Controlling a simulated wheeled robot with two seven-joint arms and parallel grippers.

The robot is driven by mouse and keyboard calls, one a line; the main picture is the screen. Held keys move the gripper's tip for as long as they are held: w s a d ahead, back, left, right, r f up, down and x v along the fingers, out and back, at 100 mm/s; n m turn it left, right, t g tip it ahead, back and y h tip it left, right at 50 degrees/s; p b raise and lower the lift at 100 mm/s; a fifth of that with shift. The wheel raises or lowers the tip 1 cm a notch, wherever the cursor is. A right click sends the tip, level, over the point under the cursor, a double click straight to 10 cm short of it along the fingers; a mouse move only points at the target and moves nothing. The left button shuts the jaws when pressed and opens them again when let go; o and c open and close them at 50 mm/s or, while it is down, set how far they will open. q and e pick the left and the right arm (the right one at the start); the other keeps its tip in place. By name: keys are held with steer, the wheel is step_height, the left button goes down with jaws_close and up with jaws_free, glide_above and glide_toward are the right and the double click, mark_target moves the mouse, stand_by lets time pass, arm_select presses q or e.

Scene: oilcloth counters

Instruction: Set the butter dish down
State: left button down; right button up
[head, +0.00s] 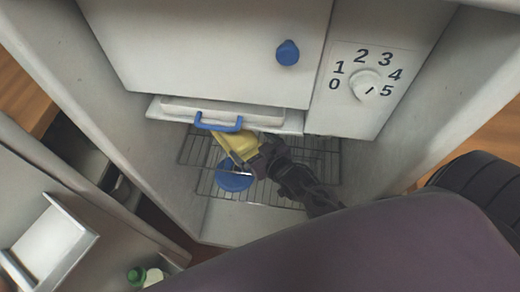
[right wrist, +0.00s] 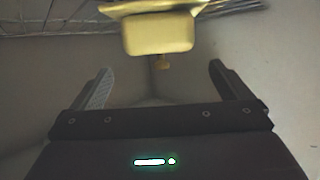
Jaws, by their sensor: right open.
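The yellow butter dish (head: 236,146) sits inside the open fridge, at the wire shelf (head: 310,156), below the drawer with the blue handle. In the right wrist view the dish (right wrist: 158,32) appears ahead of the fingertips, with a gap between them. My right gripper (head: 257,160) is close beside the dish in the head view, open and empty. Its two fingers (right wrist: 160,82) stand wide apart. The gripper partly hides the dish's near side in the head view, so its contact with the shelf is hard to see. My left gripper is not in view.
A blue round item (head: 235,177) shows at the wire shelf just below the dish. A white drawer with a blue handle (head: 218,123) hangs close above. A dial panel (head: 366,85) is at upper right. The open fridge door (head: 45,225) stands at left, with a green-capped bottle (head: 138,276) near it.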

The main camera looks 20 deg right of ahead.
steer(key=v, duration=0.3)
steer(key=shift+s+d+r, duration=0.1)
steer(key=shift+s+r, duration=0.05)
steer(key=shift+s, duration=0.2)
stand_by(0.3)
